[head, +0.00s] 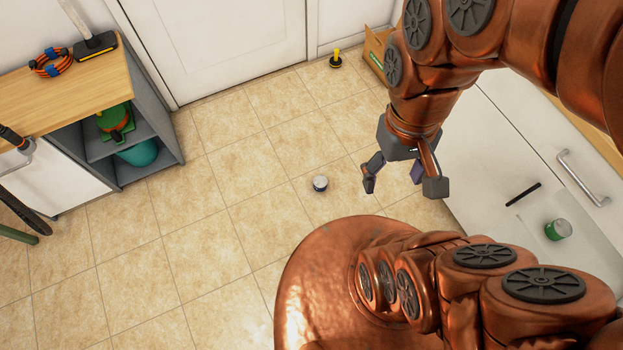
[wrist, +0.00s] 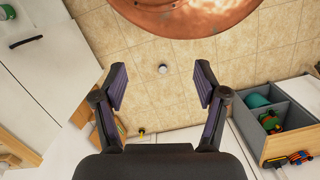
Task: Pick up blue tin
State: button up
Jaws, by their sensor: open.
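A small round tin (head: 320,184) with a pale top and a dark, bluish side stands upright on the tiled floor, left of my gripper in the head view. In the wrist view the tin (wrist: 163,68) is small and far off, seen between and beyond the fingertips. My gripper (head: 402,184) is open and empty, in the air above the floor. In the wrist view its two fingers (wrist: 161,84) are spread wide with nothing between them. Nothing covers the tin in either view.
A grey shelf unit (head: 168,130) with a wooden top stands at left. A cardboard box (head: 374,52) and yellow-handled plunger (head: 335,59) stand at the back. Floor around the tin is clear.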

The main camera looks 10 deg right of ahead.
aim_at(321, 182)
jog(key=u, duration=0.05)
jog(key=k, duration=0.5)
jog(key=z, duration=1.4)
jog(key=i, duration=0.8)
jog(key=u, duration=2.6)
